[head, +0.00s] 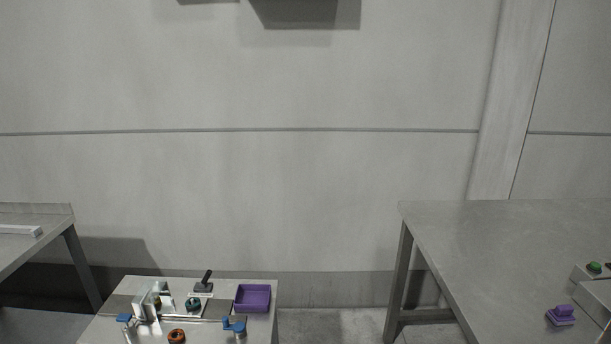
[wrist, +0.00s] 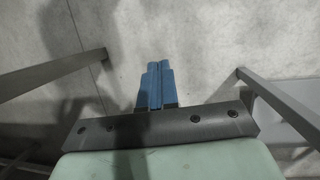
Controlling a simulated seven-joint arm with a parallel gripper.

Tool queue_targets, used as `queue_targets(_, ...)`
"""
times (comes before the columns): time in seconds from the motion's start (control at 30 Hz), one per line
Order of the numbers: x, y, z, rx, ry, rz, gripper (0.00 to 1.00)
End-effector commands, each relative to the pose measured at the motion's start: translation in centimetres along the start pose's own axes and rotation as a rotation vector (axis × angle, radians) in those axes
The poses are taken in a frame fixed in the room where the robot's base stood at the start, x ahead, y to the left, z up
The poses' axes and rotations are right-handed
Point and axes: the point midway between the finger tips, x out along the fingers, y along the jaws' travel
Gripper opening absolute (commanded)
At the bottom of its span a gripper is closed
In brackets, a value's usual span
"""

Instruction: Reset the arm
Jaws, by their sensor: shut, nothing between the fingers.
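My gripper (wrist: 158,66) shows in the wrist view. Its two blue fingers are pressed together with nothing between them. Behind them in that view are grey floor or wall and table legs on both sides, with no object close to the fingertips. My gripper and arm do not show in the head view.
A small table (head: 110,308) at the lower left bears a purple bin (head: 253,297), a metal fixture and several small parts. A grey table (head: 500,230) at the right holds a purple object (head: 561,315) and a box with a green button (head: 594,267). Floor shows between the tables.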

Motion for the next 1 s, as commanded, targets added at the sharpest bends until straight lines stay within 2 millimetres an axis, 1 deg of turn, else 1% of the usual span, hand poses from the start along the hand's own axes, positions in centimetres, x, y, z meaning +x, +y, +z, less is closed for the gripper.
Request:
queue_targets(0.03, 1.3, 0.8, 2.8, 0.0, -0.03, -0.006, 0.0)
queue_targets(0.07, 2.0, 1.1, 4.0, 0.0, -0.046, -0.009, 0.0)
queue_targets(0.1, 2.8, 1.4, 5.6, -0.001, -0.066, -0.014, 0.0)
queue_targets(0.27, 5.8, 2.7, 12.2, -0.005, -0.146, -0.04, 0.0)
queue_targets(0.3, 6.4, 3.0, 13.9, -0.007, -0.166, -0.046, 0.0)
queue_targets(0.37, 7.2, 3.3, 16.4, -0.007, -0.195, -0.057, 0.0)
queue_targets(0.4, 7.7, 3.5, 17.9, -0.009, -0.212, -0.064, 0.0)
queue_targets(0.5, 8.6, 3.8, 21.4, -0.009, -0.253, -0.082, 0.0)
queue_targets(0.6, 9.1, 4.0, 24.0, -0.012, -0.284, -0.096, 0.0)
queue_targets(0.7, 9.4, 4.0, 25.7, -0.012, -0.304, -0.105, 0.0)
queue_targets(0.83, 9.6, 4.1, 26.6, -0.012, -0.316, -0.112, 0.0)
queue_targets(1.0, 9.6, 4.1, 26.6, -0.012, -0.316, -0.112, 0.0)
